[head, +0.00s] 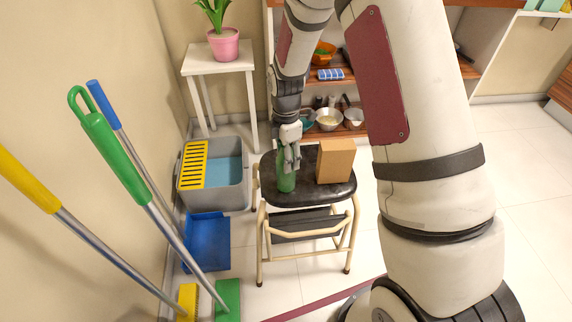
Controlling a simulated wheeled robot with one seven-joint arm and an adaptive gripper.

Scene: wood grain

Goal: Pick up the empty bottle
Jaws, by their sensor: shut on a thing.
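A green bottle (286,183) stands upright at the left part of the black top (322,196) of a small step stool. My gripper (288,160) comes down on it from above and is shut around its upper part. The fingers hide the bottle's neck. Whether the bottle's base touches the stool cannot be told for sure; it appears at or very near the top surface.
A brown box (335,160) stands on the stool close to the right of the bottle. A grey mop bucket (213,180) is at left, with broom and mop handles (115,150) nearer. A white plant table (217,62) and shelves with bowls (328,118) stand behind. Floor at right is clear.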

